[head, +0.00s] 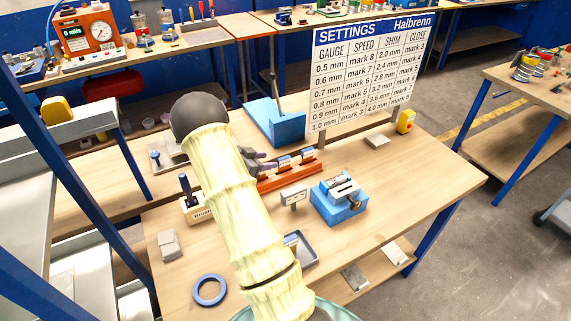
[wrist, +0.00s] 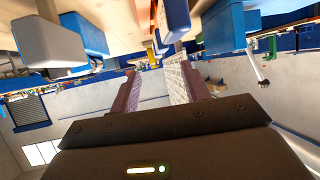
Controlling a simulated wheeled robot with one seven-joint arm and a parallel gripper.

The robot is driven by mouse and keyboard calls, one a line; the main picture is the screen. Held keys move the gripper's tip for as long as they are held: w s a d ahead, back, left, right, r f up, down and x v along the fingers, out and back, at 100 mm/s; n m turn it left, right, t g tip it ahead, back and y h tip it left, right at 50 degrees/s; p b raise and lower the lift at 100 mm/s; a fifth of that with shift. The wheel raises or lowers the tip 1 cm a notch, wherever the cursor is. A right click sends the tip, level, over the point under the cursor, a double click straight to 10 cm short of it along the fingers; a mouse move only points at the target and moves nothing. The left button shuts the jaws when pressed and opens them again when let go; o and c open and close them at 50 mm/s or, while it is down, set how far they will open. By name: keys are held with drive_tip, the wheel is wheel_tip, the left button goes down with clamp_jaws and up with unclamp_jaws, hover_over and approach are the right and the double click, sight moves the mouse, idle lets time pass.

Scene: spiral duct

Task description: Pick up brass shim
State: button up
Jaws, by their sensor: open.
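I cannot make out a brass shim for certain in either view. An orange-red rack (head: 290,178) on the bench holds a few small upright pieces with blue and pale parts; which of them is brass I cannot tell. My gripper (head: 266,162) is just left of the rack's upright pieces in the head view, partly hidden by my pale-sleeved arm. In the wrist view my gripper (wrist: 155,85) has its two fingers apart, with no held thing visible between them.
A blue block (head: 275,122) and the settings board (head: 366,65) are behind. A blue ring (head: 209,290) lies at the front. Bare bench lies to the right.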

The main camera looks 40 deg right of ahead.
sight(282, 158)
drive_tip(key=shift+w+d+f+p, duration=0.1)
drive_tip(key=shift+d+f+p, duration=0.25)
drive_tip(key=shift+d+f, duration=0.25)
drive_tip(key=shift+d+r, duration=0.1)
drive_tip(key=shift+d, duration=0.1)
drive_tip(key=shift+d+p, duration=0.35)
drive_tip(key=shift+d, duration=0.15)
drive_tip(key=p+x, duration=0.2)
drive_tip(key=x, duration=0.2)
drive_tip(key=shift+d+f, duration=0.15)
drive_tip(key=shift+f, duration=0.15)
clamp_jaws()
